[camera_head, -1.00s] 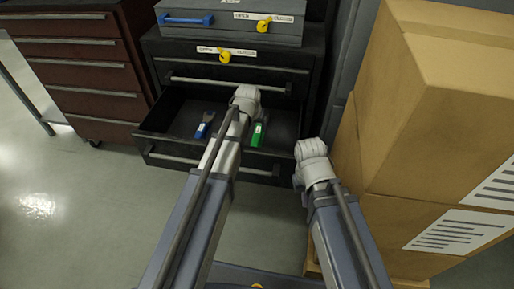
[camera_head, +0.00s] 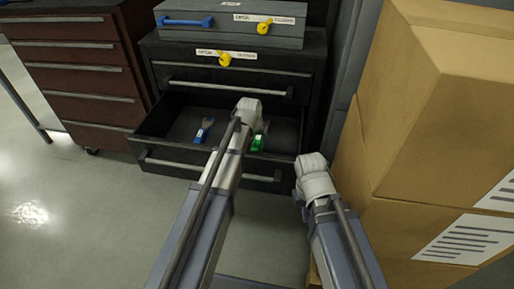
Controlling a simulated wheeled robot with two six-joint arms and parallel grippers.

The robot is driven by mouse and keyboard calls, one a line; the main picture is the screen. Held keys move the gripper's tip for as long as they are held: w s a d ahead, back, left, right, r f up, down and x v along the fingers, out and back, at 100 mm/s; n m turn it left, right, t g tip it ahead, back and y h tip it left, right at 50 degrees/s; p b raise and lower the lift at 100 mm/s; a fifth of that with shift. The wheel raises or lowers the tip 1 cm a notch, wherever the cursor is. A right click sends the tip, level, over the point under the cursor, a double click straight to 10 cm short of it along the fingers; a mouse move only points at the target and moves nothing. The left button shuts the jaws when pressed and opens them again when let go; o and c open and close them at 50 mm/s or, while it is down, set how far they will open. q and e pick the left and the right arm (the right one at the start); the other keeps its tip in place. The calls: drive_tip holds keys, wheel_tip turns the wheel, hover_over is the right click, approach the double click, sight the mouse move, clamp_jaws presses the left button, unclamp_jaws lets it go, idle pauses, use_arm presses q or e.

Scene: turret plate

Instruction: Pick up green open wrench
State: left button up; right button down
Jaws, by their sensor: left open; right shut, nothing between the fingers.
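The green open wrench (camera_head: 257,143) lies in the open drawer (camera_head: 174,119), right of its middle. Its green handle is toward the drawer front, and its far end is partly hidden by my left wrist. My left gripper (camera_head: 250,108) is over the drawer, just left of and above the green wrench in the picture. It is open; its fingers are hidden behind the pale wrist. My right gripper (camera_head: 312,166) is outside the drawer, right of its front corner. It is shut and empty, its fingers also hidden by the wrist.
A blue-handled wrench (camera_head: 203,130) lies left in the same drawer. A grey case (camera_head: 200,33) stands on the dark cabinet (camera_head: 167,72). A red-brown drawer cabinet (camera_head: 75,82) is at left. Stacked cardboard boxes (camera_head: 400,130) crowd the right side. The floor at left is clear.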

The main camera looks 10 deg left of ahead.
sight(257, 143)
use_arm(q)
drive_tip(key=b+x, duration=0.4)
drive_tip(key=shift+w+f, duration=0.1)
drive_tip(key=shift+f, duration=0.3)
drive_tip(key=shift+r, duration=0.1)
drive_tip(key=shift+c, duration=0.2)
clamp_jaws()
